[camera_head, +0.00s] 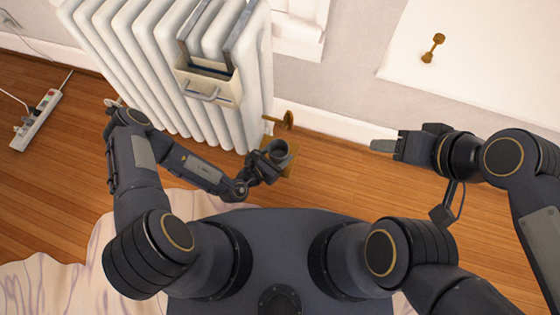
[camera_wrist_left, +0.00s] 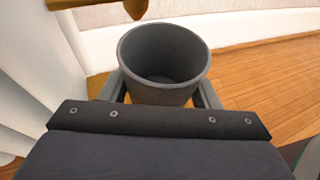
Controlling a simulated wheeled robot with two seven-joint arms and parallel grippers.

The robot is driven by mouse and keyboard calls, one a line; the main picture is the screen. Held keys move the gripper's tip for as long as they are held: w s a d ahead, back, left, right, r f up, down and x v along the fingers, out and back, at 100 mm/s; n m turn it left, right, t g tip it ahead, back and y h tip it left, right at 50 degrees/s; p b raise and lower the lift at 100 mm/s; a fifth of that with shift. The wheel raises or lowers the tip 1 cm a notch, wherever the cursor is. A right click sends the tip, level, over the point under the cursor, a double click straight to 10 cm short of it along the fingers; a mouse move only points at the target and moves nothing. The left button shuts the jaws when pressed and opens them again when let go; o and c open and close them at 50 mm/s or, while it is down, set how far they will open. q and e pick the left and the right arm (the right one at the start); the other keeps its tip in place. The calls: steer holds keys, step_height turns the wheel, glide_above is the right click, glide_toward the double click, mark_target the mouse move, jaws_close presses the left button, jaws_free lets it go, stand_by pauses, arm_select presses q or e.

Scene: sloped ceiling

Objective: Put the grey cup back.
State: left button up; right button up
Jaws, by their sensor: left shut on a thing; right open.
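The grey cup (camera_head: 278,152) is upright, its open rim facing up, beside the white radiator. My left gripper (camera_head: 268,161) is shut on the cup. In the left wrist view the cup (camera_wrist_left: 165,65) stands between the two fingers and looks empty. My right gripper (camera_head: 384,146) is open and empty at the right, above the wooden floor.
The white radiator (camera_head: 140,60) stands close to the left arm, with a holder (camera_head: 210,88) hung on it. A brown knob (camera_head: 286,121) sticks out just behind the cup. A power strip (camera_head: 36,119) lies at the far left. Wooden floor (camera_head: 330,185) is clear between my grippers.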

arm_select(q)
steer(key=shift+w+d+f+b, duration=0.2)
steer(key=shift+f+b, duration=0.1)
steer(key=shift+f, duration=0.1)
steer(key=f+b, duration=0.3)
steer(key=b, duration=0.1)
steer(key=shift+w+d+f, duration=0.1)
steer(key=shift+w+f, duration=0.1)
steer(key=shift+f, duration=0.15)
steer(key=shift+r, duration=0.15)
steer(key=o, duration=1)
